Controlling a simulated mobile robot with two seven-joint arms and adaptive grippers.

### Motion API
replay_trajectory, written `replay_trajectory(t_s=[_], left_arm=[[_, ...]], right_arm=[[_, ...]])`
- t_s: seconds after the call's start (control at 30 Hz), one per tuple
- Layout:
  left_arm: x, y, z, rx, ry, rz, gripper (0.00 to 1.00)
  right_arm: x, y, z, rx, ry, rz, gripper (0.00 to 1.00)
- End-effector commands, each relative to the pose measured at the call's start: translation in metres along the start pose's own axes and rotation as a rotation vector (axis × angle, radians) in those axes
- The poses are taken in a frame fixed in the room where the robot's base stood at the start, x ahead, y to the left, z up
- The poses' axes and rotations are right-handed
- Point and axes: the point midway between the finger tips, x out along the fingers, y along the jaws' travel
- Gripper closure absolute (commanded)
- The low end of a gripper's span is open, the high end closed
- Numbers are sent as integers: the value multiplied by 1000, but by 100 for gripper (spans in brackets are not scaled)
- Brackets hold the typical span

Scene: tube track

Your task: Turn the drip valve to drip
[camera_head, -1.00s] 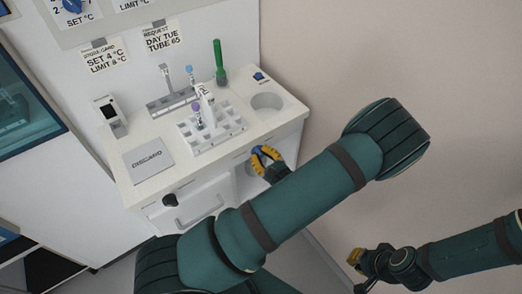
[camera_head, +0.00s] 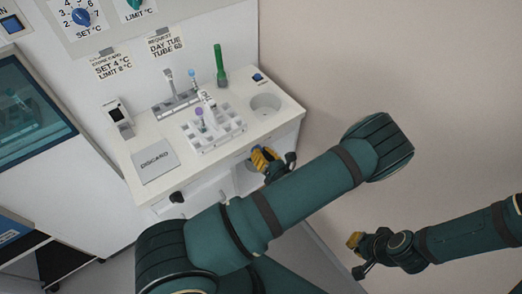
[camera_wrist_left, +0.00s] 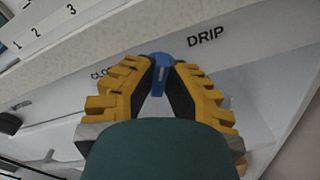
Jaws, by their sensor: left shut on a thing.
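The blue drip valve handle (camera_wrist_left: 161,64) shows in the left wrist view on the front panel under the bench edge. It lies between a partly hidden label starting "CLO" (camera_wrist_left: 101,73) on the left and the "DRIP" label (camera_wrist_left: 206,35) on the right. My left gripper (camera_wrist_left: 160,72) is shut on the handle, one yellow-and-black finger on each side. In the head view my left gripper (camera_head: 264,159) is at the bench front, and the valve there is hidden by it. My right gripper (camera_head: 356,255) hangs apart at the lower right; its jaw state is unclear.
The bench top (camera_head: 139,143) holds a white tube rack (camera_head: 232,130), a green-capped tube (camera_head: 220,66), a discard plate (camera_head: 155,165) and a round opening (camera_head: 265,103). A small display device (camera_head: 117,117) stands at left. The right side by the wall is free.

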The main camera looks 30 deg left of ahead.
Motion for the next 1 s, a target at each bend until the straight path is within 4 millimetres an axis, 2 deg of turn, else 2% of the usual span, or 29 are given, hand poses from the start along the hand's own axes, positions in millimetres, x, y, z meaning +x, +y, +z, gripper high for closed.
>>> replay_trajectory(t_s=[0.4, 0.9, 0.93, 1.0], left_arm=[[1, 0, 1, 168, -2, 3, 100], [1, 0, 1, 186, -2, 3, 100], [1, 0, 1, 185, -2, 3, 83], [1, 0, 1, 185, -2, 3, 59]], right_arm=[[-8, -3, -4, 2, 8, 1, 100], [-8, -3, -4, 2, 9, 1, 100], [-8, -3, -4, 2, 9, 1, 100], [-8, -3, -4, 2, 9, 1, 100]])
